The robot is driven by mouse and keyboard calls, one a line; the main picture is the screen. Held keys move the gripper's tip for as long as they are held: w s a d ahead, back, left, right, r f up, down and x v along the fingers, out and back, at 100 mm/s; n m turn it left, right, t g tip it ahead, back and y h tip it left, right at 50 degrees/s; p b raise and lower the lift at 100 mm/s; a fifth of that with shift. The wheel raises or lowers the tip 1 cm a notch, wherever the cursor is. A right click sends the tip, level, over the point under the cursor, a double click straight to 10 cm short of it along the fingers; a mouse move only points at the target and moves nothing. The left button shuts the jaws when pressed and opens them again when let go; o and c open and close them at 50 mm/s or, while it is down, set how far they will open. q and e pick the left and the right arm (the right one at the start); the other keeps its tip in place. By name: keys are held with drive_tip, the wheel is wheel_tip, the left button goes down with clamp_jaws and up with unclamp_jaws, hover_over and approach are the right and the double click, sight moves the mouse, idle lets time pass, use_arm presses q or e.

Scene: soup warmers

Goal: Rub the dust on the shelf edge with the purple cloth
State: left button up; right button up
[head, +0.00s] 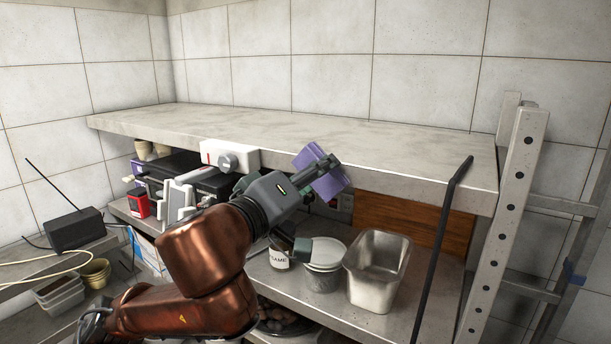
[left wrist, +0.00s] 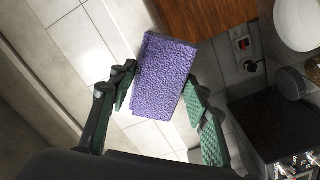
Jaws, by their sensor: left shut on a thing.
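The purple cloth (head: 332,186) is a thick, textured pad. My left gripper (head: 322,168) is shut on it, and it shows between the two green-padded fingers in the left wrist view (left wrist: 163,75). The upper shelf (head: 290,129) is a long grey slab, and its front edge (head: 410,184) runs across the picture. In the head view the cloth overlaps the shelf's front edge near its middle; whether it touches the edge I cannot tell. I cannot make out separate dust on the edge. My right gripper is not in view.
Below, the lower shelf holds a metal pan (head: 377,270), a lidded tub (head: 324,262) and a labelled jar (head: 280,258). A white box with a knob (head: 229,157) is at the shelf's front edge, left of the cloth. A perforated metal post (head: 508,220) stands at right. The upper shelf top is clear.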

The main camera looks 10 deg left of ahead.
sight(333, 179)
use_arm(q)
drive_tip(key=shift+s+d+b, duration=0.1)
drive_tip(key=shift+s+d, duration=0.15)
drive_tip(key=shift+d, duration=0.45)
drive_tip(key=shift+s+d+b, duration=0.15)
drive_tip(key=shift+s+d, duration=0.1)
drive_tip(key=shift+d, duration=0.4)
drive_tip(key=shift+s+d+b, duration=0.1)
drive_tip(key=shift+s+d, duration=0.15)
drive_tip(key=shift+d, duration=0.45)
drive_tip(key=shift+w+a+b, duration=0.25)
drive_tip(key=shift+a+b, duration=0.1)
drive_tip(key=shift+a, duration=0.15)
drive_tip(key=w+a, duration=0.2)
drive_tip(key=a, duration=0.4)
drive_tip(key=shift+w+b, duration=0.15)
drive_tip(key=shift+b, duration=0.2)
drive_tip(key=b+v, duration=0.1)
drive_tip(key=v, duration=0.5)
